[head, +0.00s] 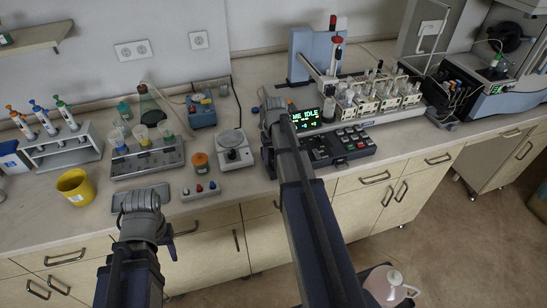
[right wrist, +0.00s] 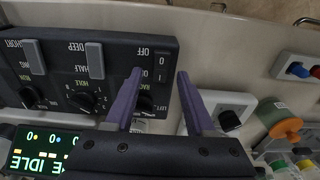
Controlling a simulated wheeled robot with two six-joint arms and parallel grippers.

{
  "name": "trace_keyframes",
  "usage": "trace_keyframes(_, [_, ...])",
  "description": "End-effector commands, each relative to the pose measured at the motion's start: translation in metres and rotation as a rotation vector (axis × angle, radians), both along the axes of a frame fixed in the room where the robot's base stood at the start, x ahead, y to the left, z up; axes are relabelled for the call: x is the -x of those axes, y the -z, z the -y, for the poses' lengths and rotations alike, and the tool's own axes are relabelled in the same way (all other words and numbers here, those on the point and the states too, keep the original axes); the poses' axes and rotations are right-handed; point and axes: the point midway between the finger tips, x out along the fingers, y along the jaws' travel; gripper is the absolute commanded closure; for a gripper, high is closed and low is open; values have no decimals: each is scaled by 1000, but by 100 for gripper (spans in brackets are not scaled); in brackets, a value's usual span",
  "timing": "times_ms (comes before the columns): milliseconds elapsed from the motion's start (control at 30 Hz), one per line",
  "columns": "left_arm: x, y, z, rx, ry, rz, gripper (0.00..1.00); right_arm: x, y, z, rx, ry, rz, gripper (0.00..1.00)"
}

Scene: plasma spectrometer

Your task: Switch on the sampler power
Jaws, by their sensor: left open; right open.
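The sampler's dark control box (head: 345,143) stands on the bench in front of the sampler. In the right wrist view the box shows labelled slide switches and knobs. A dark rocker switch (right wrist: 161,61) marked O and I, beside the word OFF, is at its edge. I cannot tell which way it is pressed. My right gripper (right wrist: 160,73) is open and empty, its purple fingertips on either side of the rocker in this view; contact is unclear. In the head view my right arm hides that end of the box. My left gripper (head: 172,243) is open, low before the bench front, mostly hidden by its wrist.
A lit green display (head: 308,118) reads "IDLE" with its start hidden. The sampler's vial racks (head: 375,100) stand behind. A yellow cup (head: 76,187) is at the far left.

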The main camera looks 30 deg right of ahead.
Motion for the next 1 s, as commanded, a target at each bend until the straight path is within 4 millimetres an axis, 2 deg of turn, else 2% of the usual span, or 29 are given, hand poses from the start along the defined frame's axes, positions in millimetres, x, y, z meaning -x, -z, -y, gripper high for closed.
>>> trace_keyframes(500, [0,-64,0,0,2,0,50,4,-64,-1,0,0,0,45])
trace_keyframes(600, [0,-72,0,0,2,0,50,4,-72,-1,0,0,-1,45])
trace_keyframes(1000, [0,-74,0,0,2,0,50,5,-74,-1,0,0,-1,45])
